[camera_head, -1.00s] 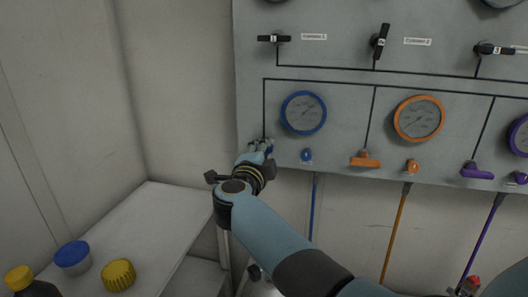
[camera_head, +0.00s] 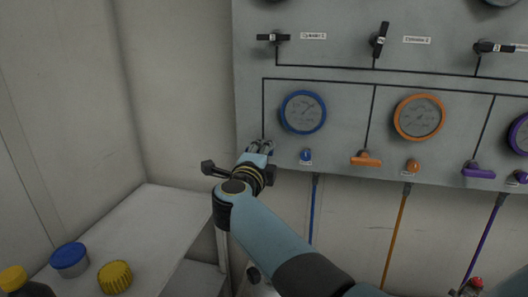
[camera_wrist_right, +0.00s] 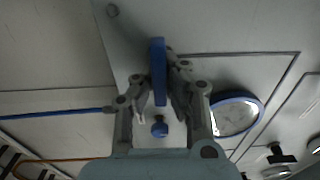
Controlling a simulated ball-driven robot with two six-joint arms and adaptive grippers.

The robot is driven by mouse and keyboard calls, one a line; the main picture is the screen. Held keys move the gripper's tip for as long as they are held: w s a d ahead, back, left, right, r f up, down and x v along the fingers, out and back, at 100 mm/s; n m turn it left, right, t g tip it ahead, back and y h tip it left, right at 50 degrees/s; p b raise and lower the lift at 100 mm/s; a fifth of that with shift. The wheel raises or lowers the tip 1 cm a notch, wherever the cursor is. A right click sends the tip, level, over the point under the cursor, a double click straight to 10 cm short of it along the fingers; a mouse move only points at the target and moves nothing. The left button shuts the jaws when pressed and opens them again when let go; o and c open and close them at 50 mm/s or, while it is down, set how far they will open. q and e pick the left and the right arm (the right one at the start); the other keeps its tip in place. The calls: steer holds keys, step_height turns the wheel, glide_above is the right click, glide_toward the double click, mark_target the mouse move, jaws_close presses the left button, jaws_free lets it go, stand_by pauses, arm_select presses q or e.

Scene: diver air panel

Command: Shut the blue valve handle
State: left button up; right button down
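The blue valve handle (camera_wrist_right: 158,70) shows in the right wrist view as a narrow upright bar on the grey panel. My right gripper (camera_wrist_right: 159,85) has a finger on each side of it, close in against its sides. In the head view my right gripper (camera_head: 262,147) is at the panel's lower left edge, below the blue-rimmed gauge (camera_head: 303,112), and hides most of the handle. The handle appears lined up between the fingers. My left gripper is not in view.
A small blue knob (camera_head: 306,155) sits just right of my gripper. An orange handle (camera_head: 366,159) and a purple handle (camera_head: 478,170) are farther right. A side table (camera_head: 165,220) with a blue-lidded jar (camera_head: 70,258) and a yellow cap (camera_head: 114,277) stands at lower left.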

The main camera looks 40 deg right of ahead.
mark_target(268, 106)
steer(key=c, duration=1.4)
jaws_free()
steer(key=shift+s+f, duration=0.1)
steer(key=shift+o, duration=0.2)
step_height(268, 106, up, 10)
steer(key=shift+a+r, duration=0.1)
steer(key=shift+a, duration=0.15)
steer(key=shift+d, duration=0.25)
